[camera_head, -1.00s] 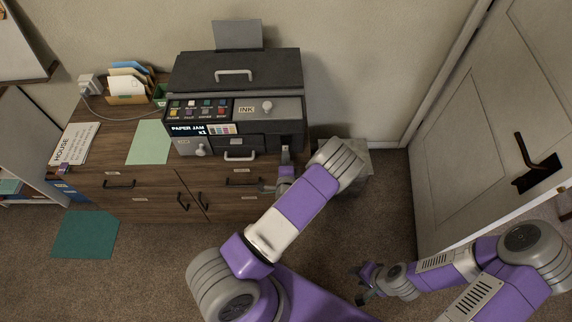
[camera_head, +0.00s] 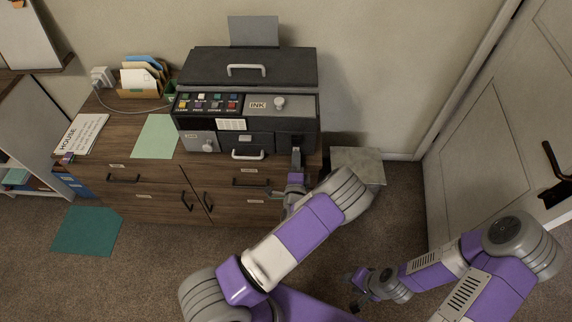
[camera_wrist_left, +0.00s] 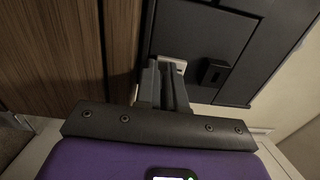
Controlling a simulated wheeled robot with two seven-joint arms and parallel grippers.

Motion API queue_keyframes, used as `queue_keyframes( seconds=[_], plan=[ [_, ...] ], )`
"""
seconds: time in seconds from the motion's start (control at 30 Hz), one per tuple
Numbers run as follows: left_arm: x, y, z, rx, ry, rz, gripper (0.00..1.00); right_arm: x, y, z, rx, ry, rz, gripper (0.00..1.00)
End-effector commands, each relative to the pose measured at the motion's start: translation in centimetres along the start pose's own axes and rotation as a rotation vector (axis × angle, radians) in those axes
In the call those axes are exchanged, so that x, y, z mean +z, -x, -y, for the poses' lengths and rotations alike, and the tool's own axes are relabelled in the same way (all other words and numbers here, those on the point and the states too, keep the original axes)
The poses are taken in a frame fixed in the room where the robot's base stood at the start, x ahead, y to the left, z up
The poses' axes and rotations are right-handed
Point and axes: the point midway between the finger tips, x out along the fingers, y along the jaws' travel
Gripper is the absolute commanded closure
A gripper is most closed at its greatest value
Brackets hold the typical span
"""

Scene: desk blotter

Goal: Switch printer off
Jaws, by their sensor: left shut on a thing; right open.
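The small screen area shows a white panel (camera_head: 231,124) and no bright message. My left gripper (camera_head: 296,158) is at the lower right front of the printer. In the left wrist view its fingers (camera_wrist_left: 166,80) are shut on a small pale part (camera_wrist_left: 180,65) against the dark printer body; the fingers largely hide it. My right gripper (camera_head: 356,290) is open and empty, low above the carpet.
A grey box (camera_head: 358,166) stands right of the cabinet, near the door (camera_head: 490,150).

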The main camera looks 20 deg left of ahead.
Motion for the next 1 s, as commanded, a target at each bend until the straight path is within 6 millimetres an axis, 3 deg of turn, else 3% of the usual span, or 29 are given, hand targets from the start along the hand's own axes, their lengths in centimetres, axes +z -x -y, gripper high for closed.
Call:
queue_keyframes(
  seconds=[0.03, 0.67, 0.83, 1.0],
  plan=[
    [0.3, -0.7, 0.1, -0.007, 0.002, 0.007, 1.0, 0.0, -0.2, -0.1, 0.0, -0.001, 0.0, 0.57],
    [0.6, -0.8, 0.2, -0.004, 0.004, 0.012, 1.0, 0.0, -0.2, -0.1, 0.0, -0.001, 0.0, 0.57],
    [0.2, 0.3, 0.1, -0.002, 0.002, 0.009, 1.0, 0.0, -0.2, -0.1, 0.0, -0.001, 0.0, 0.57],
    [-0.6, 3.3, 0.1, -0.001, -0.001, 0.0, 1.0, 0.0, -0.2, -0.1, 0.0, -0.001, 0.0, 0.57]
  ],
)
